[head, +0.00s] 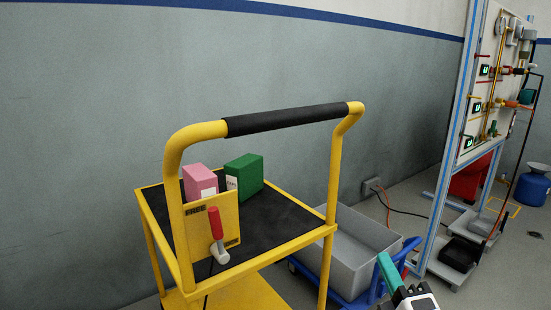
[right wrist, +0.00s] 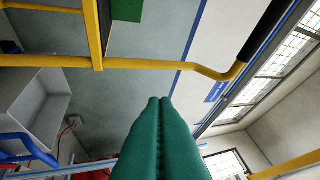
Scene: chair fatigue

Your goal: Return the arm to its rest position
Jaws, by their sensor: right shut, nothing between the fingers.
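My right gripper (head: 387,268) shows at the bottom of the head view, right of centre, with teal fingers pointing up and away. It is in front of the grey bin and right of the yellow cart. In the right wrist view its two green fingers (right wrist: 160,112) lie together, with nothing between them. My left gripper is in neither view.
A yellow cart (head: 322,232) with a black-gripped handle carries a pink box (head: 199,182) and a green box (head: 245,174). A red-handled lever (head: 216,224) is on its front. A grey bin (head: 352,243) on a blue trolley and a panel stand (head: 463,120) are to the right.

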